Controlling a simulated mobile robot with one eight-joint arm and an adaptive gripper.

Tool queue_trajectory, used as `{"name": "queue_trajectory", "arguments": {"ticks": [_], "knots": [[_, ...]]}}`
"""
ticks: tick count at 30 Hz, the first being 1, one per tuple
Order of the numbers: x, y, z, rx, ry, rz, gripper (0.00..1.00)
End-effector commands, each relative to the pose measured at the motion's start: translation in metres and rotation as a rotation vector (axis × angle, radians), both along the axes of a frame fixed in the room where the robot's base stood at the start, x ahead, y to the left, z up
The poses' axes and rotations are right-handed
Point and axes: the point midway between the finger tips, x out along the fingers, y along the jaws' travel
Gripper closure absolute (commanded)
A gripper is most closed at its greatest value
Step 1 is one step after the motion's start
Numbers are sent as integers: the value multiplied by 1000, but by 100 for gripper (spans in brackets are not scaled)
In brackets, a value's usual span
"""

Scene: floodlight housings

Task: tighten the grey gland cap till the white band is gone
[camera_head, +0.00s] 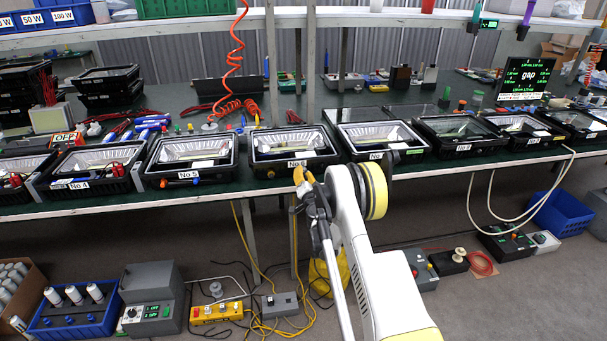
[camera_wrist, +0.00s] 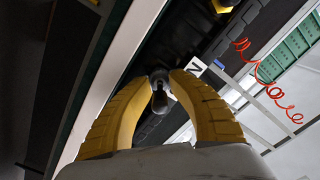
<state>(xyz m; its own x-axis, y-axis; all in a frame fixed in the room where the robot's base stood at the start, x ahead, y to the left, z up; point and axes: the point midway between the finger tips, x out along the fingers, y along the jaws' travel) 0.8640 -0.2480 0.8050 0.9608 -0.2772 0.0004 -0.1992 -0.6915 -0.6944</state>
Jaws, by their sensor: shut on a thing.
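My gripper (camera_head: 304,178) is at the bench's front edge, by the floodlight housing labelled No.6 (camera_head: 297,163). In the wrist view my yellow-fingered gripper (camera_wrist: 163,78) is shut on a small dark grey round part, which looks like the grey gland cap (camera_wrist: 159,100). The cap sits between the fingertips, beside the dark housing edge. In the head view my gripper and arm hide the cap. I cannot make out a white band in either view.
More black housings stand in a row along the bench, close on both sides, such as No.5 (camera_head: 189,174). A dark display reading "gap" (camera_head: 525,78) stands at the back right. A red coiled hose (camera_head: 233,65) hangs above the bench. Cables and boxes lie below.

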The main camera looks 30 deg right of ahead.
Motion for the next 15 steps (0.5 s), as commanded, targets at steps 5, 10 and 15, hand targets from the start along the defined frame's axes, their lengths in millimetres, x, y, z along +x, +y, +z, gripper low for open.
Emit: {"name": "queue_trajectory", "arguments": {"ticks": [5, 10, 15], "knots": [[1, 1, 1, 11, -3, 3, 100], [2, 1, 1, 10, -3, 3, 100], [2, 1, 1, 10, -3, 3, 58]]}}
